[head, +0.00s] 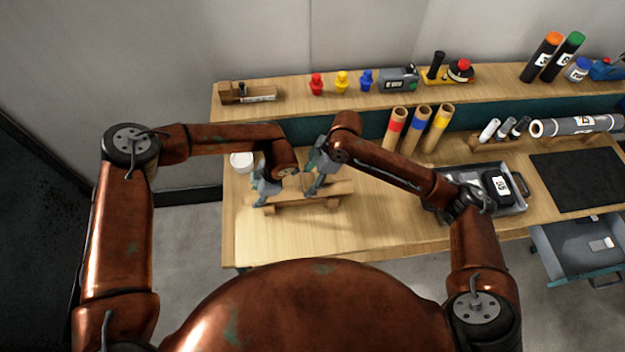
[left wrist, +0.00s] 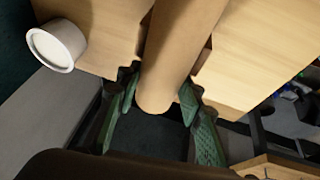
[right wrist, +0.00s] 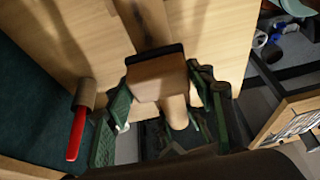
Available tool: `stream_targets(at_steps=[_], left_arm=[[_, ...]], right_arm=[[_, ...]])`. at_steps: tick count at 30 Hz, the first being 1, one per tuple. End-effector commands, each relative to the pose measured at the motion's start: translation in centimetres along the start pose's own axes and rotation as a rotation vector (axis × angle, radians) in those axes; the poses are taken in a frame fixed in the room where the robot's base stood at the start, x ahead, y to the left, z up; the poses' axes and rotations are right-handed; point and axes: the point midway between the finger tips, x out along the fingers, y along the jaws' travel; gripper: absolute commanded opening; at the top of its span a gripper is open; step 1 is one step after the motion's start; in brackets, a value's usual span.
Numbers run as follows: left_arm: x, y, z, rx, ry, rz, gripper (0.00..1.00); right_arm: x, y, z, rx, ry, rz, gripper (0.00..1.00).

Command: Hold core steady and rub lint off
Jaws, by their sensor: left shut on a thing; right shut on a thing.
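The tan cardboard core (head: 343,187) lies across a wooden cradle (head: 300,206) at the left of the bench. My left gripper (head: 266,189) is shut on the core's left end. In the left wrist view, its green fingers (left wrist: 162,108) sit on both sides of the core (left wrist: 180,45). My right gripper (head: 318,182) is shut on a tan block (right wrist: 157,80) with a dark edge. In the right wrist view the block is over the core (right wrist: 177,112); I cannot tell whether they touch. No lint can be made out.
A white round tub (head: 241,161) stands left of the core. Three colour-banded tubes (head: 420,130) stand behind it to the right. A grey tray (head: 513,200) with objects and a dark mat (head: 580,178) lie further right. The front of the bench is clear.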

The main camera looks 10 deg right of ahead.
Motion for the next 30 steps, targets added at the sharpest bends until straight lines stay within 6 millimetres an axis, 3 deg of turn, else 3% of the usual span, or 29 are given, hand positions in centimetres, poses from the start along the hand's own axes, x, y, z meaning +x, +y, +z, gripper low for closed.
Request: stream_targets(at_steps=[7,24,30], left_arm=[[-0.1,0.0,0.0,0.0,-0.001,0.001,0.09],[0.0,0.0,0.0,-0.001,0.0,0.001,0.09],[0.0,0.0,0.0,-0.001,0.0,0.0,0.09]], right_arm=[[-0.4,0.0,-0.1,0.001,0.0,0.0,0.21],[-5.2,0.0,-2.1,-0.001,0.0,0.001,0.21],[-5.6,0.0,-2.3,0.0,0.0,0.0,0.21]])
